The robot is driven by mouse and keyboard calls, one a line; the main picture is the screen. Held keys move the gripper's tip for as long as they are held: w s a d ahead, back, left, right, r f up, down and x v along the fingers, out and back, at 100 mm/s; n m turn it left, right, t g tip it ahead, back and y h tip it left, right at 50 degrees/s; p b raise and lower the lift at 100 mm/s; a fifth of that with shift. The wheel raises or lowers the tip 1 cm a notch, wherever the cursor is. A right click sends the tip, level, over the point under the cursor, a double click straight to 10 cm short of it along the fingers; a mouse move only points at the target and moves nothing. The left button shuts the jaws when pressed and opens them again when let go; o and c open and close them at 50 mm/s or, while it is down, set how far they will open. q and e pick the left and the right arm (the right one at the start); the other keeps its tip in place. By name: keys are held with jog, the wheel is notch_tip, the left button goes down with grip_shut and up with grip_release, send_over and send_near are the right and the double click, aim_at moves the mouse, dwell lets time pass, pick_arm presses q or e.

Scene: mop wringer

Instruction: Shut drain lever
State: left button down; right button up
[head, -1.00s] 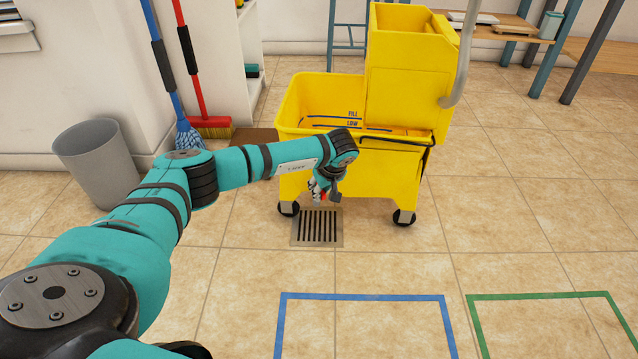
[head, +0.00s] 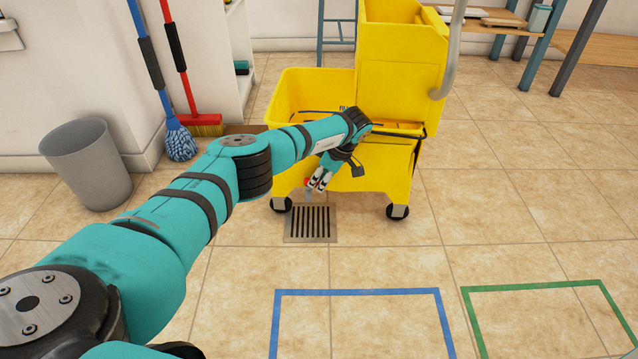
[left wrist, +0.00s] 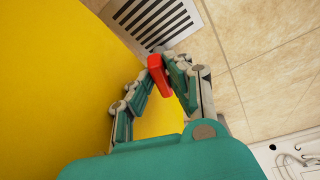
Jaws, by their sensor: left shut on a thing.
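The red drain lever (left wrist: 158,75) sits between the fingers of my left gripper (left wrist: 160,72) in the left wrist view, close against the yellow bucket. In the head view my left gripper (head: 317,182) is low at the front of the bucket, shut on the lever, of which only a small red bit (head: 309,182) shows. The yellow mop bucket (head: 390,175) stands on casters with its wringer (head: 402,55) on top. A metal floor drain grate (head: 311,222) lies just below the gripper. My right gripper is not in view.
A grey bin (head: 87,163), a blue mop (head: 180,143) and a red broom (head: 205,125) stand at the left. Blue (head: 357,292) and green (head: 535,287) taped outlines mark the open floor in front. A shelf table (head: 490,24) is at the back right.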

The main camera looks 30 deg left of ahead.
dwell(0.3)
pick_arm(q)
jog(key=c, duration=1.3)
grip_release()
jog(key=shift+r, duration=0.1)
jog(key=v, duration=0.7)
jog(key=shift+w+r, duration=0.1)
jog(key=shift+r, duration=0.05)
